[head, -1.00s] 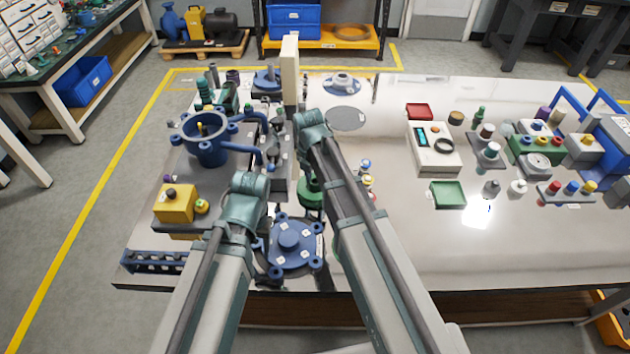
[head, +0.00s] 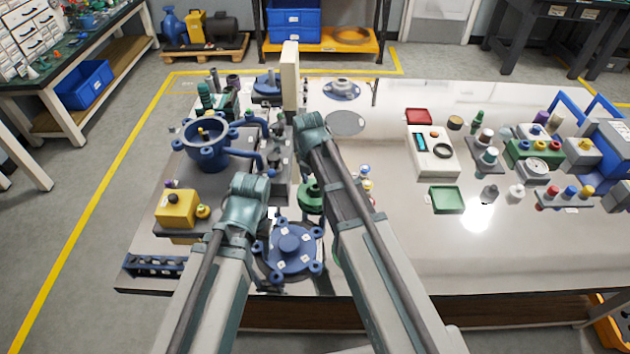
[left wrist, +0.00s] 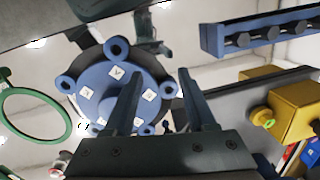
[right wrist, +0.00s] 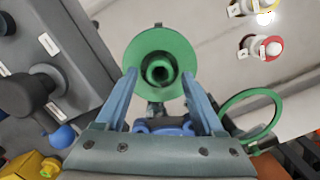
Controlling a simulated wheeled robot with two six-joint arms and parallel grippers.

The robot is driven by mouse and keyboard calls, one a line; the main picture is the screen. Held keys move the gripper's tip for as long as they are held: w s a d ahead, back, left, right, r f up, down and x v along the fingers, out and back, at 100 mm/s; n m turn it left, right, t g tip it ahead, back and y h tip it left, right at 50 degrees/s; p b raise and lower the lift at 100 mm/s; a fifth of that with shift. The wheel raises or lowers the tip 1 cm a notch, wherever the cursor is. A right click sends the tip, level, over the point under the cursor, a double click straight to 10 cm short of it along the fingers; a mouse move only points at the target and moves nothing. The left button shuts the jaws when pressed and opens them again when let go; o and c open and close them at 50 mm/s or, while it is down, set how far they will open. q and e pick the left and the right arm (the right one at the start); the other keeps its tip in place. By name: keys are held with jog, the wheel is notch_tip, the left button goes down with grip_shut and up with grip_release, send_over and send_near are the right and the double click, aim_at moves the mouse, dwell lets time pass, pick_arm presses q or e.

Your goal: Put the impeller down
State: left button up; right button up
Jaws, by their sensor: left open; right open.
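The green impeller (right wrist: 145,50), a round disc with a dark-centred hub, shows in the right wrist view just beyond my right gripper (right wrist: 159,74). That gripper is open, its two blue fingers apart on either side of the impeller's lower part. In the head view the green impeller (head: 309,197) is partly hidden behind my right arm. What it rests on cannot be told. My left gripper (left wrist: 160,72) is open and empty, with its fingers in front of a blue lobed cover (left wrist: 112,72) with white labels. The cover (head: 291,248) sits at the table's front in the head view.
A blue pump housing (head: 205,155) and a yellow block (head: 176,209) stand at left. A green ring (right wrist: 232,104) lies beside the impeller in the right wrist view. A tester box (head: 433,160) and a green tray (head: 447,199) stand right. The table's front right is clear.

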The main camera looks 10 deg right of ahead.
notch_tip(320, 180, up, 11)
jog(key=p, duration=1)
jog(key=s+a+m, duration=0.3)
jog(key=s+m, duration=0.6)
jog(key=m, duration=0.3)
jog(key=s+a+m+g, duration=0.1)
jog(key=s+a+m, duration=0.2)
jog(key=s+m, duration=0.7)
jog(key=shift+s+a+f+m, duration=0.15)
jog(key=shift+s+a+m, duration=0.1)
jog(key=shift+m, duration=0.65)
